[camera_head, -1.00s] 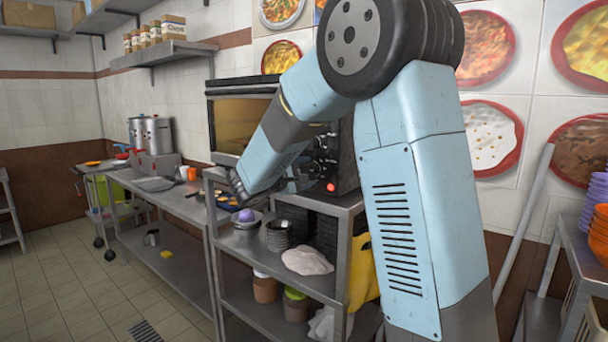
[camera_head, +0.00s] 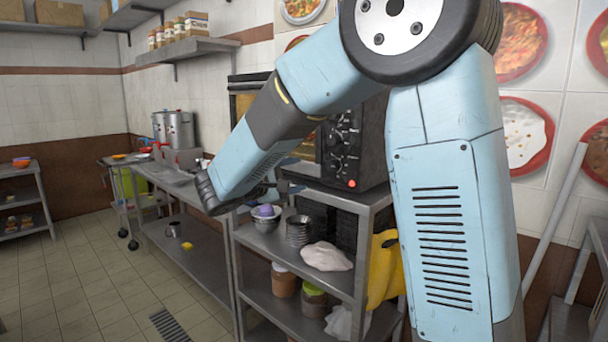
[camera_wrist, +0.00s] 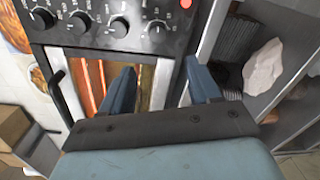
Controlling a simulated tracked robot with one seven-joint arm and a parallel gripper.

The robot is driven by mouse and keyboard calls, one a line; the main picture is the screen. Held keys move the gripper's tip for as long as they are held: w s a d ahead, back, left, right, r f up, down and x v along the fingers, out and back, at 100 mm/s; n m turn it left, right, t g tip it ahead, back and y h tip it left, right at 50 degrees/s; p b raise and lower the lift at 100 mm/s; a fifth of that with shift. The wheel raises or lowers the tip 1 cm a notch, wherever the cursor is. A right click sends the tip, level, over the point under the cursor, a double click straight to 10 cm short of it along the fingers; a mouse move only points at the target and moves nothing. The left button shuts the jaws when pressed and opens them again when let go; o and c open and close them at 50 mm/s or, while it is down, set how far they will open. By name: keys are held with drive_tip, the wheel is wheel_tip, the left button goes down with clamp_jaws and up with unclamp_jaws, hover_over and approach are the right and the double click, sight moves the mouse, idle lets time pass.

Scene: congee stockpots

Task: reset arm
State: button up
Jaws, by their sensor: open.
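My gripper (camera_wrist: 160,90) shows in the wrist view as two dark blue fingers standing well apart, with nothing between them. Behind the fingers is the front of a dark oven (camera_wrist: 110,45) with several knobs. In the head view my light blue arm bends over in front of the oven (camera_head: 345,145), and its far end reaches down to the left, beside the steel shelf unit. The fingers are mostly hidden behind the arm in the head view.
The steel shelf unit (camera_head: 345,197) holds a bowl with a purple item (camera_head: 265,216), stacked dark bowls (camera_head: 299,230) and a white cloth-like lump (camera_head: 326,257). A yellow item (camera_head: 386,270) hangs at its side. Stockpots (camera_head: 180,129) stand farther back. The tiled floor (camera_head: 85,275) at left is clear.

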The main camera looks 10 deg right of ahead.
drive_tip(key=shift+s+a, duration=0.2)
drive_tip(key=shift+a, duration=0.05)
drive_tip(key=s+d+f+m+g+y, duration=0.35)
drive_tip(key=s+d+m+g, duration=0.2)
drive_tip(key=s+d, duration=0.8)
drive_tip(key=s+a+f+m+t+y, duration=0.1)
drive_tip(key=s+m+y, duration=0.4)
drive_tip(key=s+y, duration=0.5)
drive_tip(key=shift+s+a+f+y, duration=0.35)
drive_tip(key=shift+s+a, duration=0.25)
drive_tip(key=shift+s, duration=2.2)
drive_tip(key=shift+m, duration=0.25)
